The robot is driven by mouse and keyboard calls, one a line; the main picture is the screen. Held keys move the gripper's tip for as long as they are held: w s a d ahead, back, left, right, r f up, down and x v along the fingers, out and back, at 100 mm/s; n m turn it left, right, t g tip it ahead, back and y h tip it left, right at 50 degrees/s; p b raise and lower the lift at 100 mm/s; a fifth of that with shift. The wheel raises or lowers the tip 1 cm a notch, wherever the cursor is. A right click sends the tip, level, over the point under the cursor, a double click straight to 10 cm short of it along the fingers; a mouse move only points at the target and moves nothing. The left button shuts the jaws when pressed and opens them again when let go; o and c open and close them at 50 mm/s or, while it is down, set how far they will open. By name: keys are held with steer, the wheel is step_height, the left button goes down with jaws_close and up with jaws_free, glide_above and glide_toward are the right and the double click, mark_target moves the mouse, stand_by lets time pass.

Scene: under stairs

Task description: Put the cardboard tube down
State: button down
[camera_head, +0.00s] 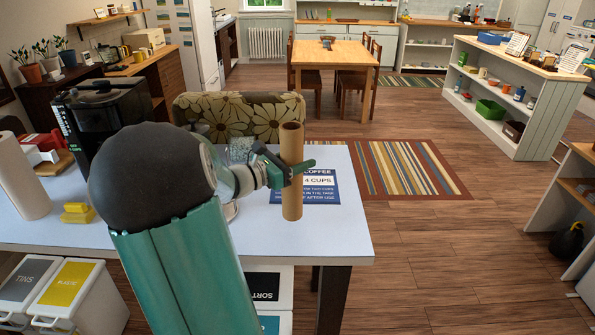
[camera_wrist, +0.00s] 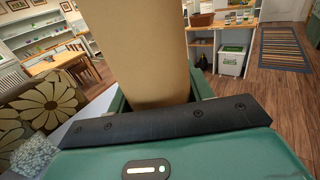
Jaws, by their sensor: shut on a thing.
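The cardboard tube (camera_head: 292,150) is a brown, upright cylinder near the right end of the white table (camera_head: 340,238) in the head view. My gripper (camera_head: 291,172) is shut around the middle of the tube. The tube's lower end shows against the tabletop near its front edge; I cannot tell whether it touches. In the wrist view the tube (camera_wrist: 143,50) rises from between the jaws and fills the upper middle. A blue coffee sign (camera_head: 322,188) lies on the table just behind and right of the tube.
Bare tabletop shows right of the tube.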

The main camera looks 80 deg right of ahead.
steer(key=shift+d+f, duration=0.4)
steer(key=shift+f, duration=1.55)
steer(key=c, duration=0.6)
jaws_free()
steer(key=shift+f, duration=0.15)
